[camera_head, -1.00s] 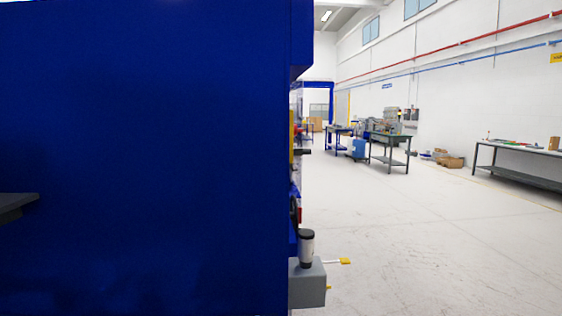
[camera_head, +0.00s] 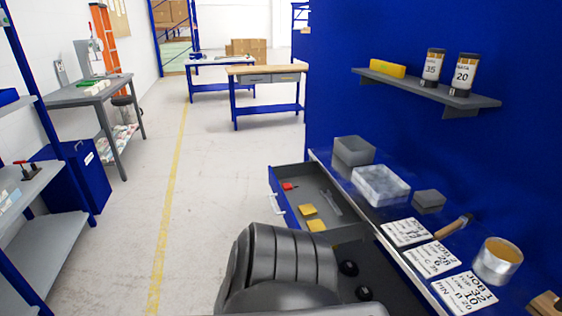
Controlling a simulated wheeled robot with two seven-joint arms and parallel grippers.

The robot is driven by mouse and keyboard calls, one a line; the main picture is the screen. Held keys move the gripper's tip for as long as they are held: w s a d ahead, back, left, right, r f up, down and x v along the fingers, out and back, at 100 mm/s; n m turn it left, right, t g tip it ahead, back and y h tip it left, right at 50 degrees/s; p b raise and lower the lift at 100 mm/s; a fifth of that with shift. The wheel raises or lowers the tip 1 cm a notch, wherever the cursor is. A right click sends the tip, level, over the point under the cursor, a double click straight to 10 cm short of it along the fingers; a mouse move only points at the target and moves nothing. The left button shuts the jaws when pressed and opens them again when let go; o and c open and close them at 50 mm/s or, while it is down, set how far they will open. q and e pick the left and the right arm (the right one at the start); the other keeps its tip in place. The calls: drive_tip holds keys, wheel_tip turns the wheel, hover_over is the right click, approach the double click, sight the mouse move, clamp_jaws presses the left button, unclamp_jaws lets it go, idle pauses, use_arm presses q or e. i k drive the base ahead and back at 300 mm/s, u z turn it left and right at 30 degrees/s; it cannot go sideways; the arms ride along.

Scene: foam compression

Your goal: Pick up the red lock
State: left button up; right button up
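A small red object (camera_head: 288,186), which looks like the red lock, lies in the open drawer (camera_head: 330,226) at the drawer's far left corner. It is too small to make out in detail. The drawer is blue with a grey inside and sticks out from the workbench. A dark grey rounded arm part (camera_head: 285,262), likely mine, stands in front of the drawer and hides part of the near side. Neither gripper's fingers show.
Yellow pieces (camera_head: 307,210) and a grey tool lie in the drawer. The bench holds grey boxes (camera_head: 353,151), job cards (camera_head: 433,257) and a tape roll (camera_head: 497,261). A wall shelf (camera_head: 428,88) juts out above. Open floor (camera_head: 213,165) lies to the left.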

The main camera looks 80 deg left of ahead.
sight(287, 187)
drive_tip(key=u, duration=0.5)
drive_tip(key=i, duration=0.35)
drive_tip(key=u, duration=2.3)
drive_tip(key=k, duration=0.5)
drive_tip(key=u, duration=0.6)
drive_tip(key=i, duration=1.05)
drive_tip(key=z, duration=0.8)
drive_tip(key=i, duration=0.65)
drive_tip(key=z, duration=0.8)
